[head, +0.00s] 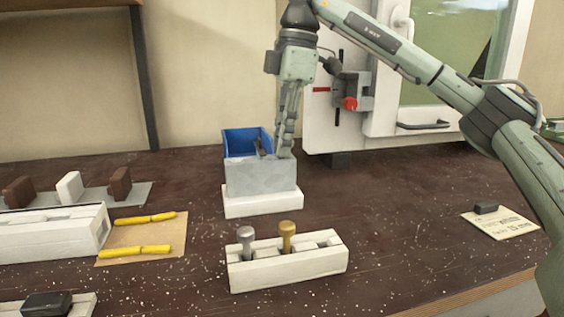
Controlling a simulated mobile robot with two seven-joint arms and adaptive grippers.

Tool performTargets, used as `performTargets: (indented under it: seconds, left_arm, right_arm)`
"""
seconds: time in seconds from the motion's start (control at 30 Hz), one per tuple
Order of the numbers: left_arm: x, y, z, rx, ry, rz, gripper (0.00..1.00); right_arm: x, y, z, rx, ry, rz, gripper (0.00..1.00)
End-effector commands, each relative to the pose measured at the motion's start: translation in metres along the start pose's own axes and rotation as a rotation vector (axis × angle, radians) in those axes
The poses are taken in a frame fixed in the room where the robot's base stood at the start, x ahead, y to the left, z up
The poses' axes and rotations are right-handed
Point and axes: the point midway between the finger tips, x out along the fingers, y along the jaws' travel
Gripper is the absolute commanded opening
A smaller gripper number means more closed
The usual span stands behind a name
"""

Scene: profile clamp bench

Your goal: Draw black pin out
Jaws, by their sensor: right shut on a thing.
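A grey block (260,178) sits on a white base (262,202) in the middle of the bench. My right gripper (284,153) points down at the right part of the grey block's top and is shut. A small dark piece (260,148), seemingly the black pin, shows just left of the fingertips, in front of the blue bin. The fingers hide most of the grip, and I cannot tell how deep the pin sits. A silver pin (246,240) and a brass pin (287,235) stand in a white holder (290,273); its right slot is empty. My left gripper is not in view.
The blue bin (240,141) stands right behind the grey block. At left are a white block (45,240), yellow-handled tools (145,218) on a tan sheet and a rack of brown and white pieces. A card (500,224) lies at right. The bench right of centre is clear.

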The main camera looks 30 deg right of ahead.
Motion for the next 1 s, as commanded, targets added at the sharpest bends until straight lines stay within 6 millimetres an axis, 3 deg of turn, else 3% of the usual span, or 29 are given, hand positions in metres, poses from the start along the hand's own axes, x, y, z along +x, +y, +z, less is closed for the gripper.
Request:
performTargets:
  seconds: [1.0]
  left_arm:
    - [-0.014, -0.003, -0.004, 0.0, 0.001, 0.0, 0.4]
  right_arm:
    - [-0.016, 0.0, -0.003, 0.0, 0.0, 0.001, 0.0]
